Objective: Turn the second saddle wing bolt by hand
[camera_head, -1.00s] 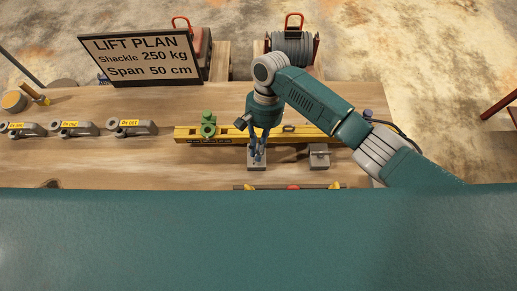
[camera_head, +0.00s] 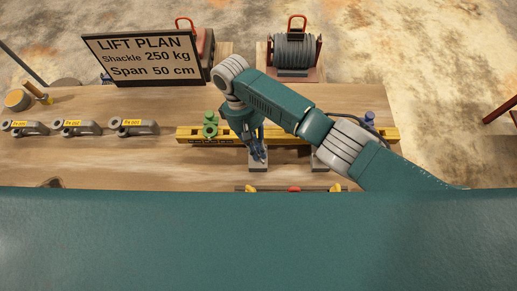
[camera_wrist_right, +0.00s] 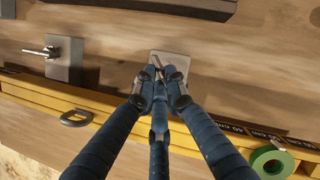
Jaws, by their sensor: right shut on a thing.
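A small grey block (camera_head: 258,167) sits on the wooden table in front of the yellow beam (camera_head: 385,135); it also shows in the right wrist view (camera_wrist_right: 183,63). My right gripper (camera_head: 260,156) reaches down to this block, tilted. In the right wrist view its blue fingers (camera_wrist_right: 160,80) are shut on a small metal wing bolt (camera_wrist_right: 154,63) at the block, mostly hidden by the fingertips. A second grey block (camera_wrist_right: 65,65) with a bare metal handle (camera_wrist_right: 40,51) stands apart to the left there. My left gripper is not in view.
Several grey shackles (camera_head: 75,127) lie at left. A lift plan sign (camera_head: 145,60) and a cable reel (camera_head: 295,52) stand behind. A dark bar (camera_wrist_right: 150,8) lies near the gripper.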

